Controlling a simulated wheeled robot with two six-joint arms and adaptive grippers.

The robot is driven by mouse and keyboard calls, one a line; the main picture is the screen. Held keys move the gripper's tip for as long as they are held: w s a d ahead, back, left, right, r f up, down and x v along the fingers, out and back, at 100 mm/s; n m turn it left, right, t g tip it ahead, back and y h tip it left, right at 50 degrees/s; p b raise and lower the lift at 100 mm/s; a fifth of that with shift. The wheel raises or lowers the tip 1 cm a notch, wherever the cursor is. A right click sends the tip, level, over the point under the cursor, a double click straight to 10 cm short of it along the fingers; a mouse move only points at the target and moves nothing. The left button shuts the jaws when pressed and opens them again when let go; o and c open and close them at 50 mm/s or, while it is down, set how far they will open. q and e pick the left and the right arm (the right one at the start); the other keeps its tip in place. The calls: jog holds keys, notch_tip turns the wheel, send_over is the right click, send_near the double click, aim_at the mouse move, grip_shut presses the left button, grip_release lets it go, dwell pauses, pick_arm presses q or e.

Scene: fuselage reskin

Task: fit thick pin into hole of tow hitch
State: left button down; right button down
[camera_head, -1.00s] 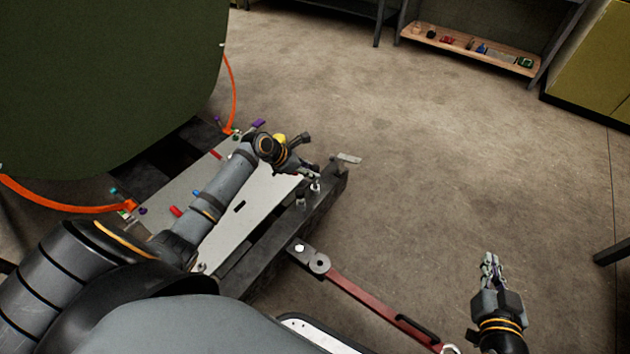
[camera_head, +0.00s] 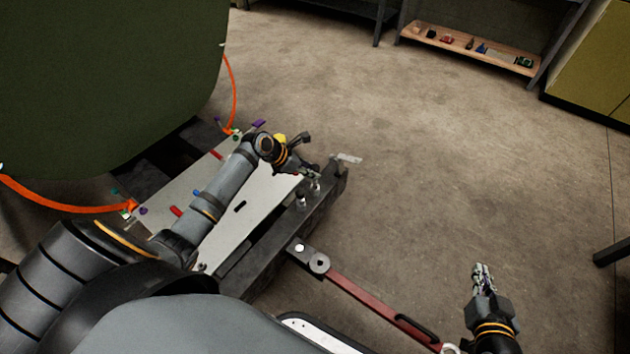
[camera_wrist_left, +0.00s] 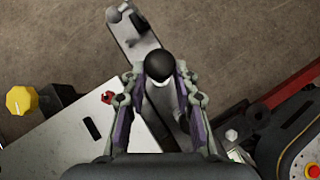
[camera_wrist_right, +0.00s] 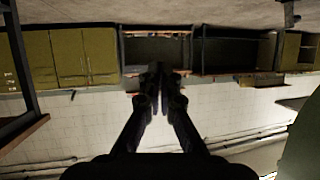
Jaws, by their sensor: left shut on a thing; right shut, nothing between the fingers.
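My left gripper (camera_head: 309,174) is shut on a pin above the far part of the dark beam. In the left wrist view, the pin's dark round head (camera_wrist_left: 159,66) shows between the fingers, with a pale part below it. I cannot tell whether the pin still touches the beam. The grey tow hitch (camera_head: 310,257) sticks out from the beam's near side, apart from the left gripper, where it meets the red tow bar (camera_head: 375,306). My right gripper (camera_head: 482,274) is shut and empty over the floor at right; its closed fingers show in the right wrist view (camera_wrist_right: 156,80).
The dark beam (camera_head: 270,240) runs beside a pale panel (camera_head: 255,195) with coloured knobs. A large green body (camera_head: 100,80) stands at left. A shelf (camera_head: 470,48) with small items is at the back.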

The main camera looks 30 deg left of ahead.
pick_arm(q)
jog(key=shift+r+p, duration=0.6)
jog(key=shift+p, duration=0.25)
pick_arm(e)
jog(key=s+a+f+g, duration=0.1)
jog(key=s+f+g, duration=0.6)
jog(key=s+f, duration=0.5)
jog(key=shift+s, duration=0.3)
dwell(3.1)
jog(key=shift+a, duration=0.1)
